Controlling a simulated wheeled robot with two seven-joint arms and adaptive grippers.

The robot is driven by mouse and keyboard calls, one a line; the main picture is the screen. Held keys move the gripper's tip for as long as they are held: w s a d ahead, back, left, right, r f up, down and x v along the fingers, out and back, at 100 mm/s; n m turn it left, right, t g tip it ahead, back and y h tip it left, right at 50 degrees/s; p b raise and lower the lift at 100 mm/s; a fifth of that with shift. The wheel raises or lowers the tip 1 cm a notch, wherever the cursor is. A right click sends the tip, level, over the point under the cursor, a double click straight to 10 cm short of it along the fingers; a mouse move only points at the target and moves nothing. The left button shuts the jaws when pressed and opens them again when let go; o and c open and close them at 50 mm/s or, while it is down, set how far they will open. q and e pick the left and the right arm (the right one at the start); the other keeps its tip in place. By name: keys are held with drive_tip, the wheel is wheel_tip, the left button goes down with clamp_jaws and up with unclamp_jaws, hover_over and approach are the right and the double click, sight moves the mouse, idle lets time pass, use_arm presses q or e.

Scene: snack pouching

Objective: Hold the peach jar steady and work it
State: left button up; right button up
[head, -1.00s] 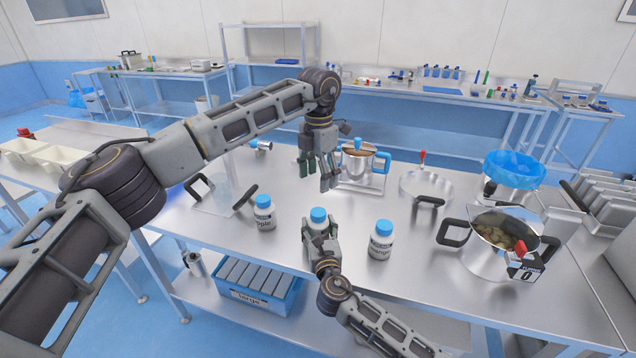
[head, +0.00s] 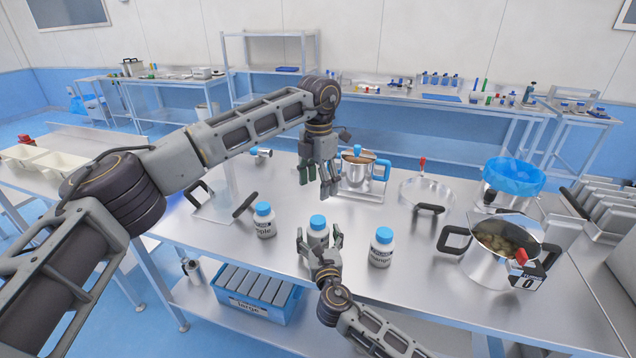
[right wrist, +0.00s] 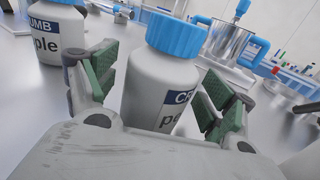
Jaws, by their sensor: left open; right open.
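The peach jar (head: 318,228) is a white jar with a blue lid, upright on the steel table at the middle. In the right wrist view the peach jar (right wrist: 160,88) stands between the open fingers, its label partly hidden by my wrist. My right gripper (head: 320,242) is open around its near side, with a gap visible at the right finger; contact on the left I cannot tell. My left gripper (head: 318,180) is open and empty, pointing down above the table behind the jar.
An apple jar (head: 264,222) stands to the left and a mango jar (head: 381,250) to the right, both close by. Behind are a steel pot with blue handles (head: 356,172) and a round clear lid or dish (head: 427,192). A large pot (head: 486,262) stands at the right.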

drive_tip(key=shift+s+d, duration=0.3)
drive_tip(key=shift+s, duration=1.65)
drive_tip(key=shift+s+d, duration=0.35)
drive_tip(key=shift+s, duration=1.55)
drive_tip(key=shift+s+d, duration=0.3)
drive_tip(key=shift+s, duration=1.65)
drive_tip(key=shift+f, duration=0.1)
